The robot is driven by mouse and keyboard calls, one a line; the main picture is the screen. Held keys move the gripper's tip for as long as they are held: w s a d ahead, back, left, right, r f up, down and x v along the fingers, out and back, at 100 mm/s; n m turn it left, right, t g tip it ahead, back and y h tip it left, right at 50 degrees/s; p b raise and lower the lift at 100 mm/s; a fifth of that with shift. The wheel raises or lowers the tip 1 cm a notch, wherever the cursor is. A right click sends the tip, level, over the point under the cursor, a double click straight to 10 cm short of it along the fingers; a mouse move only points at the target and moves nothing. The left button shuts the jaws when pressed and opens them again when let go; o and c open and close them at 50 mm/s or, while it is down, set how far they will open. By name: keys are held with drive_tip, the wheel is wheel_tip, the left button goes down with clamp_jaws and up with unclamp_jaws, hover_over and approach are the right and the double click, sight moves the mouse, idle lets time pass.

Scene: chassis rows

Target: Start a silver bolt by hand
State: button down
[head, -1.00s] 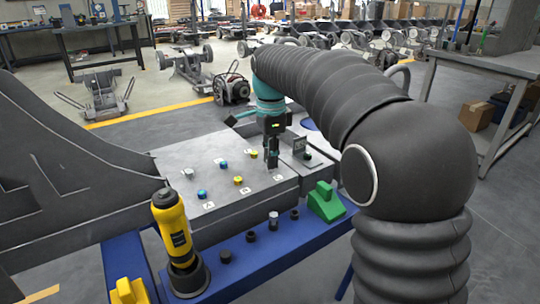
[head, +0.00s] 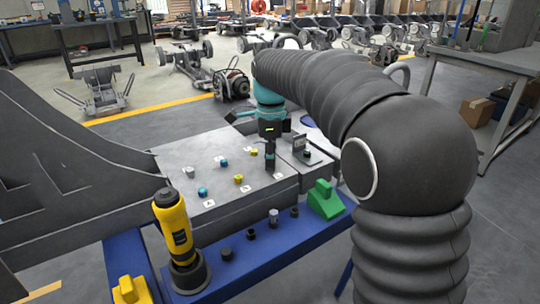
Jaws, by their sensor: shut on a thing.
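My gripper (head: 270,162) points down over the right part of the grey chassis plate (head: 228,207), near its back right edge. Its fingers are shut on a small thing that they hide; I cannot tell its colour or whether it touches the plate. A silver bolt (head: 189,172) stands at the plate's left, well apart from my gripper. Blue bolts (head: 202,192) and yellow bolts (head: 239,179) stand on the plate between them.
A blue rail (head: 235,270) in front carries a yellow-black power tool (head: 173,228) in a holder, dark sockets (head: 226,254), a silver-topped piece (head: 273,217) and a green block (head: 324,201). A small upright bracket (head: 301,147) stands right of my gripper. A dark frame (head: 70,170) rises at left.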

drive_tip(key=shift+m, duration=0.4)
drive_tip(key=m, duration=0.5)
idle(0.3)
drive_tip(key=m, duration=0.5)
drive_tip(key=shift+f, duration=0.1)
drive_tip(key=c, duration=1)
unclamp_jaws()
